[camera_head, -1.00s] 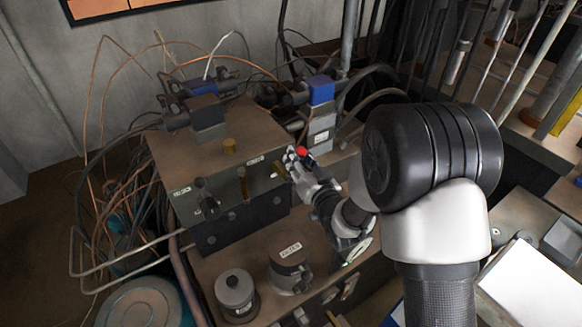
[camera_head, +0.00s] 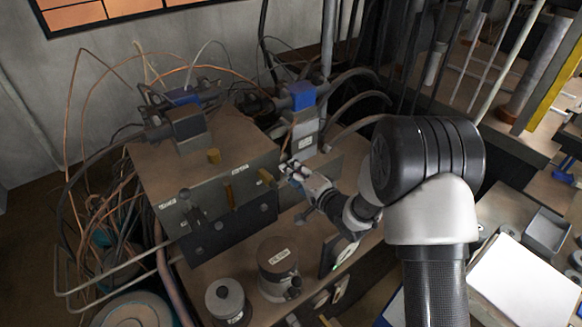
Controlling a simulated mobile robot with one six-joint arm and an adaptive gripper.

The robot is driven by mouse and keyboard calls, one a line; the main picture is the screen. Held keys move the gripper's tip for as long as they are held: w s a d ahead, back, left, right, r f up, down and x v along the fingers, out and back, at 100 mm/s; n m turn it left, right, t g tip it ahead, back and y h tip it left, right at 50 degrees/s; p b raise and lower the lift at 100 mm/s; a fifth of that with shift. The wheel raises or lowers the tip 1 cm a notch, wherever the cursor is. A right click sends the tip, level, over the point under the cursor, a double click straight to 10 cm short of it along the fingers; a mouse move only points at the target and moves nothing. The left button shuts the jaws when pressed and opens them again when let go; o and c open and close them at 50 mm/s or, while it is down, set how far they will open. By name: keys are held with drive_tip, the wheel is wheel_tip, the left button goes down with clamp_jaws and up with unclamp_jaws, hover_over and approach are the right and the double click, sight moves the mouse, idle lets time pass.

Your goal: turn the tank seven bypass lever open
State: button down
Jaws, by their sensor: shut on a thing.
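A grey-brown valve block (camera_head: 150,170) stands left of centre with small white labels, too small to read. Three levers stick out from its front: a dark one (camera_head: 190,207) at the left, a brass one (camera_head: 230,196) in the middle and a brass one (camera_head: 266,177) at the right corner. My gripper (camera_head: 288,171) is at the block's right front corner, beside the right brass lever. Its jaws are shut on a lever there, but the fingers hide the grip. I cannot tell which label belongs to this lever. No red knob shows now.
Blue-topped valves (camera_head: 303,95) with cables stand behind the block. A labelled round canister (camera_head: 278,268) and a smaller one (camera_head: 228,300) stand in front of it. Loose wires and a pipe (camera_head: 110,270) crowd the left. A white sheet (camera_head: 525,285) lies at the right.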

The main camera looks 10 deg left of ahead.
drive_tip(key=shift+d+f+m+g+p, duration=0.15)
drive_tip(key=shift+f+m+g+p, duration=0.2)
drive_tip(key=shift+f+m, duration=0.7)
drive_tip(key=shift+s, duration=0.1)
drive_tip(key=c, duration=1.3)
unclamp_jaws()
drive_tip(key=shift+r, duration=0.2)
drive_tip(key=shift+y, duration=0.3)
drive_tip(key=shift+r, duration=0.1)
drive_tip(key=v, duration=1.2)
